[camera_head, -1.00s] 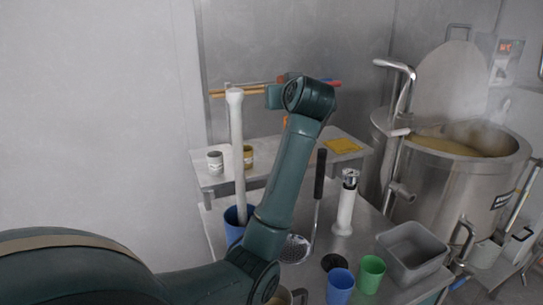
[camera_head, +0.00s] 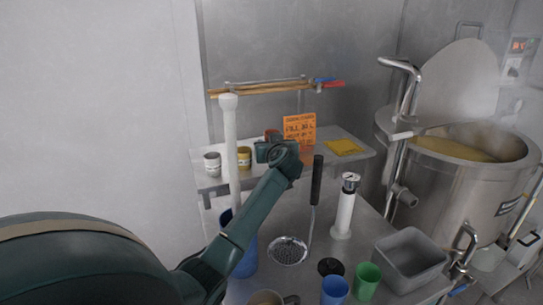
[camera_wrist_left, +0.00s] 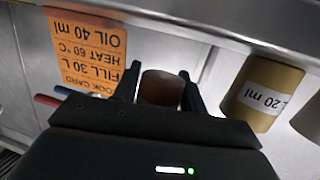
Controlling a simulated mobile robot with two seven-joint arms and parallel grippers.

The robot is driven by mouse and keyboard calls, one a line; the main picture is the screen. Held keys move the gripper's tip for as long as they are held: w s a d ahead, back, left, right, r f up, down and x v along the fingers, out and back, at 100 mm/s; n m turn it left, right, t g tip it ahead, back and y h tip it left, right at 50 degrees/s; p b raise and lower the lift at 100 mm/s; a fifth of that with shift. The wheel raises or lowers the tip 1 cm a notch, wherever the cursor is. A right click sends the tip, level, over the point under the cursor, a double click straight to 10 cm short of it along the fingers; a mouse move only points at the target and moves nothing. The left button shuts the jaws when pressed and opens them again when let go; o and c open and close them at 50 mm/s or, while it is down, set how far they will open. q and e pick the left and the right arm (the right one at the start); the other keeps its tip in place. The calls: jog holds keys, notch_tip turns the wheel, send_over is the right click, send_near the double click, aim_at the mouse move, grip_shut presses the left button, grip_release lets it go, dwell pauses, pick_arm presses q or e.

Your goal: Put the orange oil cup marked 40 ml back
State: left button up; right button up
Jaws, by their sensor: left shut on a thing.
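The orange-brown oil cup (camera_wrist_left: 160,88) is between the fingers of my left gripper (camera_wrist_left: 160,78), which is shut on it. Its marking is not visible. In the head view, a small part of the cup (camera_head: 271,134) shows behind my left gripper (camera_head: 268,146), at the back shelf (camera_head: 335,160). I cannot tell whether the cup touches the shelf. A yellow cup marked 20 ml (camera_wrist_left: 262,95) stands beside it; in the head view this yellow cup (camera_head: 244,158) is just left of my gripper. My right gripper is not in view.
A white cup (camera_head: 212,164) stands left of the yellow one. An orange card (camera_head: 299,130) reading "OIL 40 ml" is behind the shelf. A steaming kettle (camera_head: 465,185) is at right.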

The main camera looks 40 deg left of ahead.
pick_arm(q)
notch_tip(320, 180, down, 4)
jog(key=shift+r, duration=0.25)
jog(key=shift+f, duration=0.2)
